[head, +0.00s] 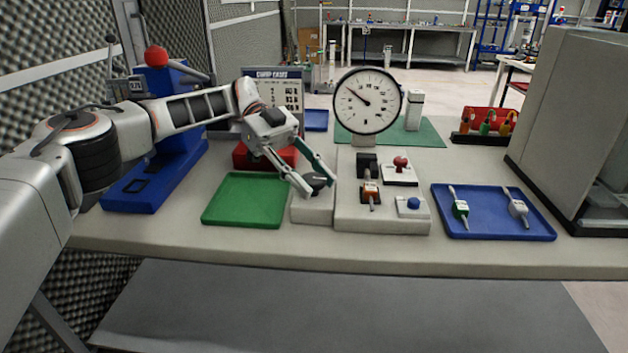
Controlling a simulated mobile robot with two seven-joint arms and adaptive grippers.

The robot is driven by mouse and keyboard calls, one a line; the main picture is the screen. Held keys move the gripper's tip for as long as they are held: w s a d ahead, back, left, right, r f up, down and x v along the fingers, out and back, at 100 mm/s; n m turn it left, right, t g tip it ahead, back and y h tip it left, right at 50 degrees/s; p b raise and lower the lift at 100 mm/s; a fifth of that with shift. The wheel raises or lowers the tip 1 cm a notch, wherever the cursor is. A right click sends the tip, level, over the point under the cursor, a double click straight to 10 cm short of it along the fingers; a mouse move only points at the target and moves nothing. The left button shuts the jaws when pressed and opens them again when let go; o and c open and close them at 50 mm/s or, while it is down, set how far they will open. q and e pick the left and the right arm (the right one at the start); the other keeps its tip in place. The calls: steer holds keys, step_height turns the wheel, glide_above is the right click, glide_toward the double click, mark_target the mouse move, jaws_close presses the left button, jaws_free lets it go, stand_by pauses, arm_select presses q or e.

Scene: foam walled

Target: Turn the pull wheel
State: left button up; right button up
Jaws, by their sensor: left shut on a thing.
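The dark round wheel (317,181) sits on top of a low pale grey box (312,209) near the middle of the table. My right gripper is not in the head view.
A grey control panel (385,216) with a red knob, an orange-tagged part and a blue button adjoins the box on the right. A green tray (244,201) lies left, a blue tray (494,229) with tagged parts right. A blue press (168,150) stands far left.

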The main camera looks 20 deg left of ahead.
arm_select(q)
steer(key=shift+d, duration=0.1)
steer(key=o, duration=1.1)
steer(key=shift+o, duration=0.2)
